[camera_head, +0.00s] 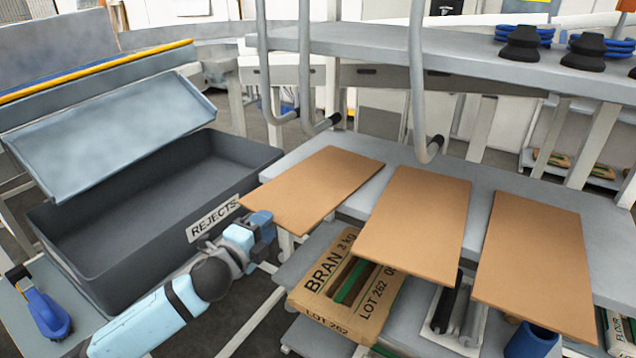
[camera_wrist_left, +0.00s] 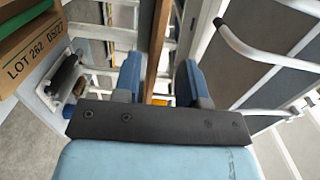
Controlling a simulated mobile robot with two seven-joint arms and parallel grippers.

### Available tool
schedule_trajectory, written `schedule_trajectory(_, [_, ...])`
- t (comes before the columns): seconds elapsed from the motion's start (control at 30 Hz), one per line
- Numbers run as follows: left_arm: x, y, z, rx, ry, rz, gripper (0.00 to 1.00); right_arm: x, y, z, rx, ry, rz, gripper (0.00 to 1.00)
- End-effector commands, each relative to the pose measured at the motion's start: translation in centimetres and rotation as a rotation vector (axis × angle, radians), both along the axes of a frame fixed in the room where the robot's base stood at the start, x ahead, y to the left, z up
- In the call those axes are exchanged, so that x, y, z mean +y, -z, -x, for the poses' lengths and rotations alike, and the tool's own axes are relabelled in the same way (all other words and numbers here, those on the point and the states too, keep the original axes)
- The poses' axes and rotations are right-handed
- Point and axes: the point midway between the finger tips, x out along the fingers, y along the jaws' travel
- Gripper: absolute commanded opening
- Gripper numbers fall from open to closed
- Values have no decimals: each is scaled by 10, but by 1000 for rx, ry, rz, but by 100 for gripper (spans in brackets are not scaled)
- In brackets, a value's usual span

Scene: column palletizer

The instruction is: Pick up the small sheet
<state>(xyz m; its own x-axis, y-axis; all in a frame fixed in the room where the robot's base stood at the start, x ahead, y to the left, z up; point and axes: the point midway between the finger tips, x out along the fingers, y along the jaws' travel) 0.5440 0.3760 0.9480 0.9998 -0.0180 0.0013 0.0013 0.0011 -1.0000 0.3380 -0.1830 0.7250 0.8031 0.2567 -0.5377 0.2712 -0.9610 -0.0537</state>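Three flat brown sheets lie side by side on the grey table, overhanging its front edge. The left sheet (camera_head: 315,188) looks the smallest, the middle sheet (camera_head: 415,220) and right sheet (camera_head: 535,262) larger. My left gripper (camera_head: 262,222) is at the near left corner of the left sheet. In the left wrist view, my left gripper (camera_wrist_left: 160,82) has its two blue fingers apart. The brown edge of a sheet (camera_wrist_left: 157,45) runs between them, with a gap visible on the right finger's side. Whether the left finger touches it, I cannot tell. My right gripper is not in view.
A dark bin marked REJECTS (camera_head: 120,245) stands left of the table. A BRAN sack (camera_head: 345,290) sits on a shelf below the sheets. Grey bent tubes (camera_head: 418,100) hang above the table. A raised shelf (camera_head: 380,45) runs along the back.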

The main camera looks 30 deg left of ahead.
Motion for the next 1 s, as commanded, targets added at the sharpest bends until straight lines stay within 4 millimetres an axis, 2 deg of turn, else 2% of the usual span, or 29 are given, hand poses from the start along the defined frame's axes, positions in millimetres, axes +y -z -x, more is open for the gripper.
schedule_trajectory(0.17, [0, 1, -10, 0, 0, 0, 38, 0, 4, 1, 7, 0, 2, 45])
schedule_trajectory(0.5, [3, 4, -54, 0, -1, 1, 38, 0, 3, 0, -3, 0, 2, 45])
schedule_trajectory(0.8, [3, 4, -59, 2, 0, 1, 38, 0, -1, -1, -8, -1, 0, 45])
schedule_trajectory(0.83, [3, 4, -59, 2, 0, 1, 34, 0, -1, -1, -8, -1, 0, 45])
schedule_trajectory(0.97, [3, 4, -59, 2, 0, 1, 4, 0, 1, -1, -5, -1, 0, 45])
schedule_trajectory(1.0, [3, 4, -59, 2, 0, 1, 0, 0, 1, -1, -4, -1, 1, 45])
